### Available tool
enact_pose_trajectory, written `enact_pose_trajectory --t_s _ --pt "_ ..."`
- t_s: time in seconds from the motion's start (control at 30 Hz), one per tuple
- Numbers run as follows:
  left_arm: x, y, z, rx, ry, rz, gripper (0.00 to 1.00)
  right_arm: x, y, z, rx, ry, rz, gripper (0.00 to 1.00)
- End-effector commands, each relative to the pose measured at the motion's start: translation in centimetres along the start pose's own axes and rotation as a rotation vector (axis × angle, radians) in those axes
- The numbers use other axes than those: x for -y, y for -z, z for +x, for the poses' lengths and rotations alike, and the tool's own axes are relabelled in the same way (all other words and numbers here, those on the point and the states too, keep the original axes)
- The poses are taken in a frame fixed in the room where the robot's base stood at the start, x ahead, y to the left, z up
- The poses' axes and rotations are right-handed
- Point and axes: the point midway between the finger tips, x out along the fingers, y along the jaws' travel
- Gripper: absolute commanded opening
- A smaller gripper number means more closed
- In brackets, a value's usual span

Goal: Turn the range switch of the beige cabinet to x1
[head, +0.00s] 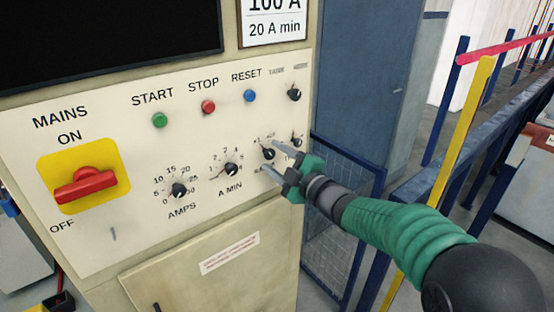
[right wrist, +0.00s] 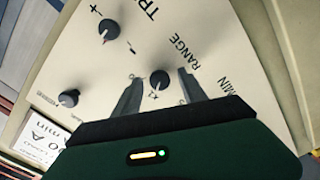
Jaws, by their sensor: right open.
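The beige cabinet (head: 90,240) fills the left and middle of the head view, with a cream control panel. The range switch (head: 268,153) is a small black knob low on the panel's right side. In the right wrist view the range switch (right wrist: 160,79) sits near the word RANGE, with an x1 mark beside it; its exact pointer setting is too small to tell. My right gripper (head: 270,156) is open, its two fingers on either side of the knob. I cannot tell whether they touch it. My left gripper is not in view.
The AMPS knob (head: 178,190), A MIN knob (head: 231,169) and red mains switch (head: 86,186) lie to the left. Two more black knobs, an upper one (head: 294,95) and a lower one (head: 297,141), are close by on the right. Blue railing (head: 345,215) stands right of the cabinet.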

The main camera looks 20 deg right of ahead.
Motion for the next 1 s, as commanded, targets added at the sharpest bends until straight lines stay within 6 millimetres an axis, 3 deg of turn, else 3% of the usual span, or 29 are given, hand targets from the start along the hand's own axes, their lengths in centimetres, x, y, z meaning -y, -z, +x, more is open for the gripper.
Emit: enact_pose_trajectory --t_s 0.17,0.5,0.7,1.0 --pt "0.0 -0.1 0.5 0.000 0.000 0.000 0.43 0.1 -0.2 -1.7 0.004 -0.001 -0.002 0.50" --pt "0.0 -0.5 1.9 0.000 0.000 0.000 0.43 0.1 -0.2 -11.3 0.004 -0.003 -0.002 0.50" --pt "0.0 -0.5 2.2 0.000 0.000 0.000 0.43 0.1 -0.2 -15.4 0.003 -0.001 -0.001 0.50" --pt "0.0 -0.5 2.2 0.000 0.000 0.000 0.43 0.1 -0.1 -16.6 0.001 0.001 0.001 0.50"
